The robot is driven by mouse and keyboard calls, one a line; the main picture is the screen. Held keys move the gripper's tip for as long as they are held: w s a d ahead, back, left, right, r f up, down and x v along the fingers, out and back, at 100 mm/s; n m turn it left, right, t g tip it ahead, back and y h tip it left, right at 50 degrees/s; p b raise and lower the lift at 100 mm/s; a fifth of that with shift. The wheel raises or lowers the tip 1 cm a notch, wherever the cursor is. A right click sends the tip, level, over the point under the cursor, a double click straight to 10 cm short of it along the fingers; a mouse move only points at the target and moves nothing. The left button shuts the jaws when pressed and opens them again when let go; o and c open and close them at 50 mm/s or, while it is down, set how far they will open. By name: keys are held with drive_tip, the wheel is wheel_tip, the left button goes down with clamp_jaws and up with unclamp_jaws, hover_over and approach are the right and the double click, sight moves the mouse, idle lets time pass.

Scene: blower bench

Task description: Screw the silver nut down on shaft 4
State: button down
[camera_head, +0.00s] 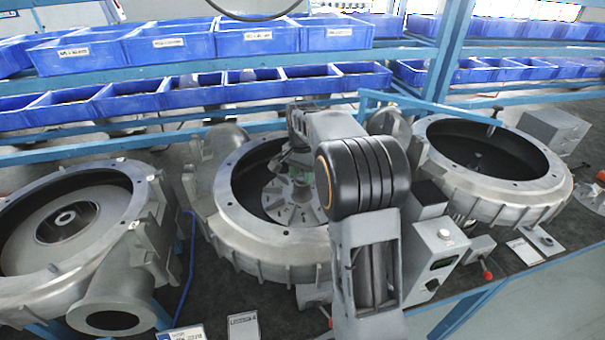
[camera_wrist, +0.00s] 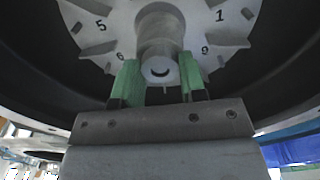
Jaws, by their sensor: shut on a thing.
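In the wrist view, the green fingertips of my gripper (camera_wrist: 161,80) stand on either side of a round silver-grey piece, taken as the silver nut (camera_wrist: 160,72), and are shut on it. A dark crescent shows in its near face. It lines up with the grey hub at the centre of a numbered, finned wheel (camera_wrist: 90,22); the thread and any gap are not visible. In the head view, my gripper reaches down into the middle blower housing (camera_head: 222,205), over the wheel (camera_head: 285,200). My arm hides part of this, and the nut cannot be made out there.
Open housings stand at left (camera_head: 125,190) and right (camera_head: 545,180). The middle housing's wall surrounds my gripper. A grey control box (camera_head: 440,245) stands right of my arm. Blue bins (camera_head: 170,45) line the shelves behind. A card ending in 4 (camera_head: 243,327) stands in front.

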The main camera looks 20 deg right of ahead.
drive_tip(key=m, duration=1)
drive_tip(key=shift+m, duration=0.3)
drive_tip(key=m, duration=1.1)
drive_tip(key=c, duration=1)
unclamp_jaws()
